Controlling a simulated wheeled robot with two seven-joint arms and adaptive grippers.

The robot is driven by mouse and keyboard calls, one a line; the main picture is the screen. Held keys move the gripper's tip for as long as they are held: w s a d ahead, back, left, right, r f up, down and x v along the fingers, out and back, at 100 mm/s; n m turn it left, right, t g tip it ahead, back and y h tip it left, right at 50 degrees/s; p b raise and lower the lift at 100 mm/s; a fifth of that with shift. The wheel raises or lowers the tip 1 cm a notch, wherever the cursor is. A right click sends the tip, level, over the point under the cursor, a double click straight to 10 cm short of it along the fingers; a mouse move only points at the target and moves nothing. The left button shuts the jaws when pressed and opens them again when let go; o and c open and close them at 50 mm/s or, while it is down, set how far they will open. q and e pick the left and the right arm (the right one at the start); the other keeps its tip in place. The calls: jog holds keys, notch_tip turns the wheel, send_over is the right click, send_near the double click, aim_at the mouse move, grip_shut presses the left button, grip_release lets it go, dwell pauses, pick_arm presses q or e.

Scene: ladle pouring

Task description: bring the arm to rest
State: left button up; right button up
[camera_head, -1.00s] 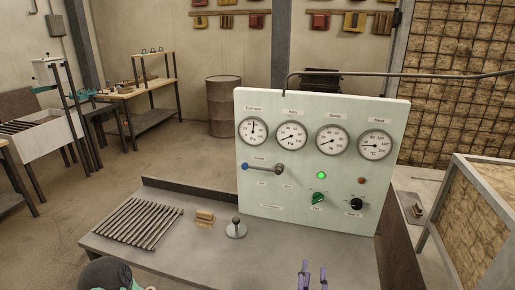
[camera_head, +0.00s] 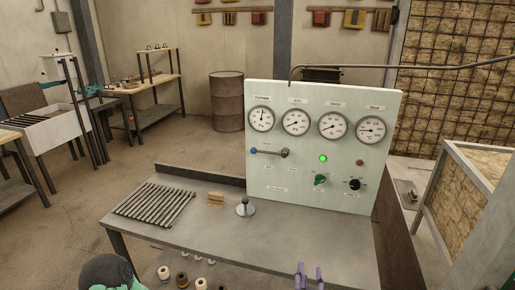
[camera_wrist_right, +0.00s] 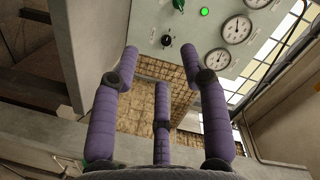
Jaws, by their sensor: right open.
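My right gripper (camera_head: 308,276) shows as purple fingertips at the bottom edge of the head view, in front of the bench. In the right wrist view its purple fingers (camera_wrist_right: 160,75) are spread apart with nothing between them. A pale control panel (camera_head: 330,190) stands at the back of the grey bench (camera_head: 300,243), apart from the fingers. It has several dials, a lever with a blue knob (camera_head: 254,151), a lit green lamp (camera_head: 323,158) and two knobs. Part of my left arm (camera_head: 108,273) shows at the bottom left; its gripper is out of view.
A row of metal rods (camera_head: 155,204), a small wooden block (camera_head: 216,199) and a round-based metal piece (camera_head: 245,207) lie on the bench. Several small cylindrical items (camera_head: 182,279) sit below its front edge. A framed crate (camera_head: 470,200) stands at the right.

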jog(key=s+a+f+n+g+y+p, duration=0.1)
jog(key=s+f+n+g+y, duration=0.2)
jog(key=f, duration=0.7)
jog(key=s+a+f+n+g+y+p, duration=0.15)
jog(key=f+g, duration=0.35)
jog(key=f, duration=0.5)
jog(key=s+a+f+n+g+y, duration=0.1)
jog(key=s+f+n+g+y, duration=0.2)
jog(key=s+f+g, duration=0.5)
jog(key=s+f+n, duration=0.1)
jog(key=s+f, duration=0.3)
jog(key=s, duration=0.3)
jog(key=shift+s+a+f, duration=0.3)
jog(key=shift+s+f, duration=0.05)
jog(key=shift+s, duration=0.05)
